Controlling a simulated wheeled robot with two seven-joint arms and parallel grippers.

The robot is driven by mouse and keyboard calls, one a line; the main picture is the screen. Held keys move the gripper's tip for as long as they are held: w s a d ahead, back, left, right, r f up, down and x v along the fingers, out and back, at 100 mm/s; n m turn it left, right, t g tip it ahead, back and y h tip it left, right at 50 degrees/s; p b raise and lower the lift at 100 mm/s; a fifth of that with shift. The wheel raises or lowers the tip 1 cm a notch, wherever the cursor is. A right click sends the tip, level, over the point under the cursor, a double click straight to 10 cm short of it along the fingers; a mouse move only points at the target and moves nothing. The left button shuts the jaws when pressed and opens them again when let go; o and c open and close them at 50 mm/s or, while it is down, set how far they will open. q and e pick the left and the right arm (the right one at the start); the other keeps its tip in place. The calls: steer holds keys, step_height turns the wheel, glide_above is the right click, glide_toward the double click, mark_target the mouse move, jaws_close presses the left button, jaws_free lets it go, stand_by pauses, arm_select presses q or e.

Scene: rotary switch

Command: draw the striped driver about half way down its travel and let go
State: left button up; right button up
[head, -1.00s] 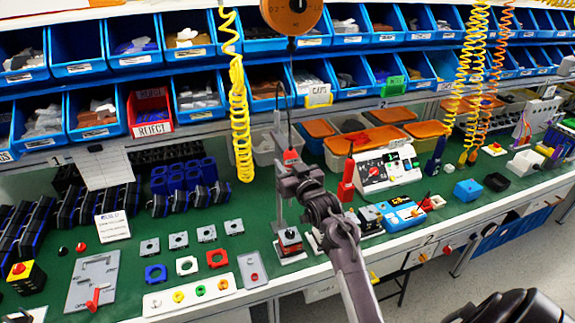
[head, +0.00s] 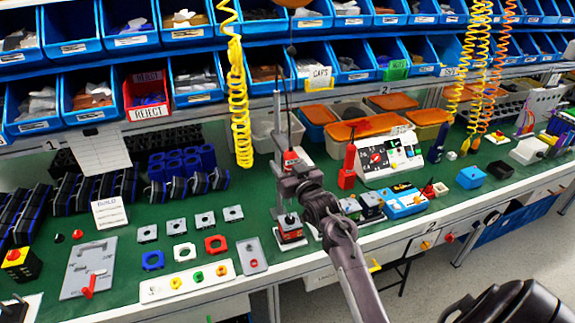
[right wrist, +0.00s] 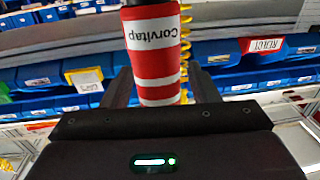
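The striped driver (right wrist: 156,60), red and white and marked "Corvitap", stands between the two dark fingers of my right gripper (right wrist: 160,88) in the right wrist view. The fingers are shut around its body. In the head view the driver's red part (head: 291,158) shows just above my right gripper (head: 291,174), which hides much of the rest. The driver hangs upright on a dark cord beside a grey post. Below it is a fixture (head: 290,232) with a red and black block on a pale base; a gap remains between. My left gripper is out of view.
A red bottle (head: 347,166) and a white sloped panel (head: 389,157) stand to the right of the driver. A grey plate (head: 252,256) and a white strip of coloured rings (head: 190,281) lie to the left. A yellow coiled hose (head: 239,105) hangs behind left.

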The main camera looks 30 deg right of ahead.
steer(key=shift+s+f, duration=0.1)
steer(key=shift+s, duration=0.15)
steer(key=s+a+b, duration=0.1)
steer(key=s+b, duration=0.1)
steer(key=s, duration=0.5)
steer(key=shift+s+a, duration=0.1)
steer(key=shift+s, duration=0.05)
stand_by(0.3)
